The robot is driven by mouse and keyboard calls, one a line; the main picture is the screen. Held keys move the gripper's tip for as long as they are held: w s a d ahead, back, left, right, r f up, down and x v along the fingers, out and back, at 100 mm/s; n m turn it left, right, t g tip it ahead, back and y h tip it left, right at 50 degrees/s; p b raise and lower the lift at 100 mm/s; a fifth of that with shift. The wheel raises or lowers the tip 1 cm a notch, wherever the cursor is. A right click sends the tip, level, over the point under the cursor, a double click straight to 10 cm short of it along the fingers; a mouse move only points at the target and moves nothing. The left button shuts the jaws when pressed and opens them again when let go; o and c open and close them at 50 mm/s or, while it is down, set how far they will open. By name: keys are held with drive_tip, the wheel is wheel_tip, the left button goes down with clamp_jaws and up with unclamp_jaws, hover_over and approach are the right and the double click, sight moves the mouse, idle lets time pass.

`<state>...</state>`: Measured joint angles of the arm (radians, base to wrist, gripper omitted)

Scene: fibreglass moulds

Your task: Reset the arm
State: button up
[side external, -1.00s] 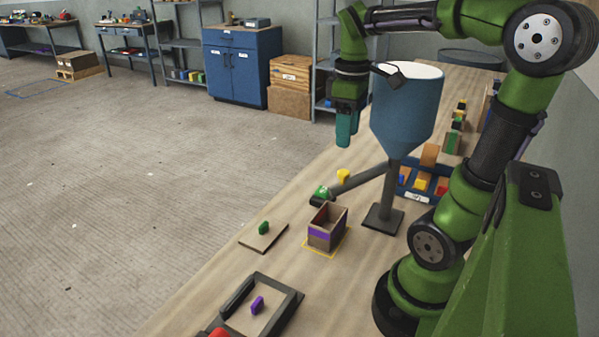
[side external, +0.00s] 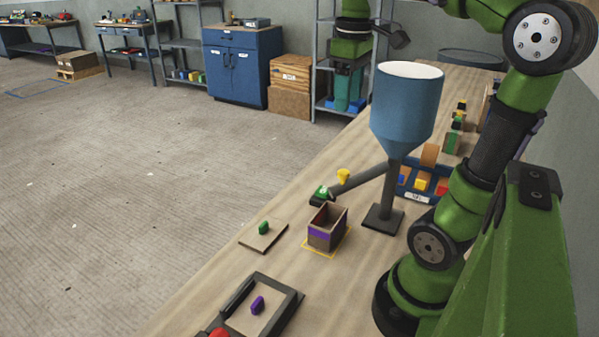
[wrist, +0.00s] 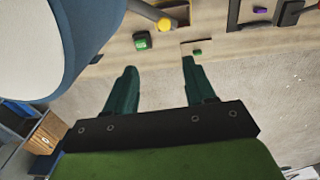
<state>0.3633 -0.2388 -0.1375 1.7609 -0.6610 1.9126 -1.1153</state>
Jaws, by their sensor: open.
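My gripper (side external: 348,92) is up at the top of the side view, above and behind the far left edge of the bench, left of the blue hopper. In the wrist view its two teal fingers (wrist: 156,88) are well apart with nothing between them. The arm itself is green with black joints. The blue hopper (side external: 405,105) on a grey stand is close to the gripper and fills the upper left of the wrist view (wrist: 80,40).
On the bench (side external: 215,270) stand an open box (side external: 325,240) with a purple band, a board (side external: 255,243) with a green piece, a dark tray (side external: 290,309) with a purple piece, and a blue bin (side external: 418,192) of coloured blocks. A chute with a yellow knob (side external: 343,176) runs from the hopper stand.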

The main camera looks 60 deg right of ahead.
drive_tip(key=a+f+m+t+y, duration=0.1)
drive_tip(key=a+f+m+t, duration=0.1)
drive_tip(key=a, duration=0.6)
drive_tip(key=a+f+m+t+y, duration=0.1)
drive_tip(key=a+f+m+t, duration=0.1)
drive_tip(key=a+f+t, duration=0.2)
drive_tip(key=a+f, duration=0.3)
drive_tip(key=a, duration=0.2)
drive_tip(key=shift+w+a+t, duration=0.2)
drive_tip(key=shift+a+t, duration=0.05)
drive_tip(key=shift+t, duration=0.15)
